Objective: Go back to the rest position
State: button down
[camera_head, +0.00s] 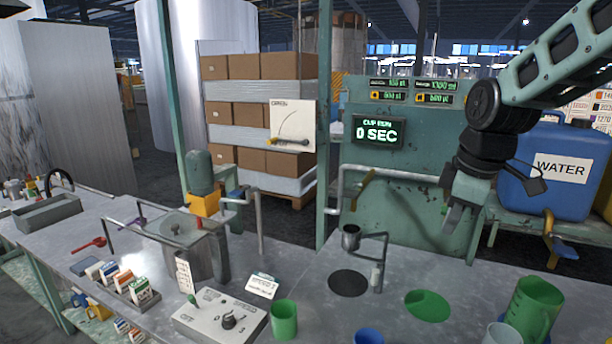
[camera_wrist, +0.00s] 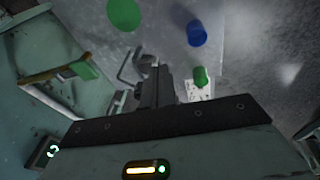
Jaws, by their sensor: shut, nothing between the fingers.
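My gripper (camera_head: 453,214) hangs at the right of the head view, raised above the worktop, with its fingers pointing down. It is shut and holds nothing. In the wrist view its dark fingers (camera_wrist: 158,85) lie close together in the middle, and no object is between them. My arm comes in from the upper right, bent at the elbow. Nothing visibly touches the gripper.
The worktop holds a green cup (camera_head: 284,320), a blue cup (camera_head: 368,337), a green jug (camera_head: 533,308), a small metal cup (camera_head: 351,238) on a stand and a control box (camera_head: 222,315). A blue water tank (camera_head: 552,185) stands right of the gripper; a green panel (camera_head: 400,185) is behind.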

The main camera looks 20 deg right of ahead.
jog(key=s+a+f+g, duration=0.1)
jog(key=s+a+f, duration=0.1)
jog(key=a, duration=0.4)
jog(key=s+a+f, duration=0.1)
jog(key=s+a, duration=0.1)
jog(key=a, duration=0.4)
jog(key=s+a+f, duration=0.2)
jog(key=s+a, duration=0.3)
jog(key=s, duration=0.2)
jog(key=s+a+f+m+g, duration=0.1)
jog(key=s+a+f, duration=0.2)
jog(key=s+a, duration=0.3)
jog(key=shift+s+a+m+g, duration=0.25)
jog(key=shift+s+m+g, duration=0.05)
jog(key=shift+s, duration=0.3)
jog(key=shift+w, duration=0.1)
